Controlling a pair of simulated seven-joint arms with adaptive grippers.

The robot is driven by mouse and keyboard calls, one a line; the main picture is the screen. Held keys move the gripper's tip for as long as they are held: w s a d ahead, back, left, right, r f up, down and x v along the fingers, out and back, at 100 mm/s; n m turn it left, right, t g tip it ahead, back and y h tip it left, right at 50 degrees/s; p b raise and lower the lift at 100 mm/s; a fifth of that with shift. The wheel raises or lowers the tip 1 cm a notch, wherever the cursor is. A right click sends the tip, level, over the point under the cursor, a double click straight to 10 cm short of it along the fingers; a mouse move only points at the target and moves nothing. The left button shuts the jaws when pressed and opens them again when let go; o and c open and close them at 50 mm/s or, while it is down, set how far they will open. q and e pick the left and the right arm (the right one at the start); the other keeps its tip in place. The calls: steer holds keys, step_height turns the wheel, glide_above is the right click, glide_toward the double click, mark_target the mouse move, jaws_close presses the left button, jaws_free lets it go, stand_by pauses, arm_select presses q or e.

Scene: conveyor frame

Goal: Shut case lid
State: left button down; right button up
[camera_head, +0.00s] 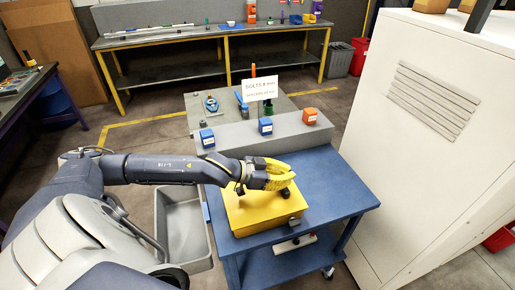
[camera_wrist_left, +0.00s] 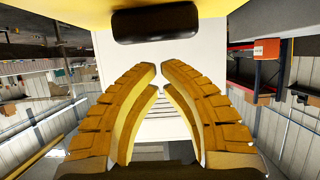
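The yellow case (camera_head: 255,215) sits on the blue cart top in the head view. Its lid looks flat and down; my gripper hides part of its back edge, so I cannot tell whether a thin gap is left there. In the left wrist view, a yellow surface with a black handle-like part (camera_wrist_left: 157,25) fills the top edge. My left gripper (camera_head: 291,176) has yellow fingers and lies sideways just over the case's back part. In the left wrist view its fingertips (camera_wrist_left: 159,68) almost meet, with nothing between them. My right gripper is not in view.
The blue cart (camera_head: 335,185) has free room right of the case. A grey bin (camera_head: 184,232) stands left of the cart, and a white cabinet (camera_head: 415,150) stands close on the right.

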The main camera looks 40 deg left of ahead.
arm_select(q)
steer(key=r, duration=0.3)
steer(key=shift+s+a, duration=0.25)
steer(key=s+a+r, duration=0.3)
steer(key=s+r, duration=0.2)
steer(key=r, duration=0.1)
steer(key=shift+a+r, duration=0.15)
steer(key=shift+a, duration=0.2)
